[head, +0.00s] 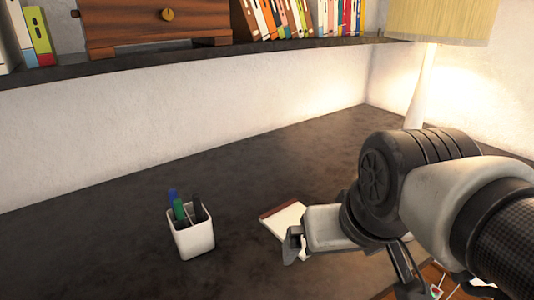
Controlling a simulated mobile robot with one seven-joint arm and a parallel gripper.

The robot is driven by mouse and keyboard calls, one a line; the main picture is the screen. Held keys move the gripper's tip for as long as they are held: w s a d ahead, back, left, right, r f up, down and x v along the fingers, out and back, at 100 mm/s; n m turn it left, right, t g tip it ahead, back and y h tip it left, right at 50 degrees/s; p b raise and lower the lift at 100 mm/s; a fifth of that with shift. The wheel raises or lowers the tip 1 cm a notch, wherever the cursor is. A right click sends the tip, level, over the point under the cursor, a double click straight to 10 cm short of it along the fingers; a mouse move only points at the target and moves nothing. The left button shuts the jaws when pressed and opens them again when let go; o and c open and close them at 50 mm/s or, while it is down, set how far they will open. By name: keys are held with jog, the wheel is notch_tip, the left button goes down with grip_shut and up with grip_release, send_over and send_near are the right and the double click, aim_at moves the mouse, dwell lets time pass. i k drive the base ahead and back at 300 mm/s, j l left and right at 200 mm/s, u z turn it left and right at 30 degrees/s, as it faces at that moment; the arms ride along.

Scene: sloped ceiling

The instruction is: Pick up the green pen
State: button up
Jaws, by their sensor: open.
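The green pen (180,209) stands upright in a white pen cup (193,240) on the dark desk, left of centre. A blue pen (172,196) and a dark pen (198,209) stand in the same cup beside it. The lower part of the green pen is hidden inside the cup. My gripper (345,268) is to the right of the cup, apart from it, with its fingers spread and nothing seen between them. The arm reaches in from the right edge.
A notepad (287,218) lies on the desk (110,228), partly behind my gripper. A lamp (425,85) stands at the back right. A shelf (130,62) with books and a wooden box (155,22) runs above the desk. The desk around the cup is clear.

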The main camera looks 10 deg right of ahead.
aim_at(178, 204)
jog(key=j+u, duration=0.1)
jog(key=u, duration=0.9)
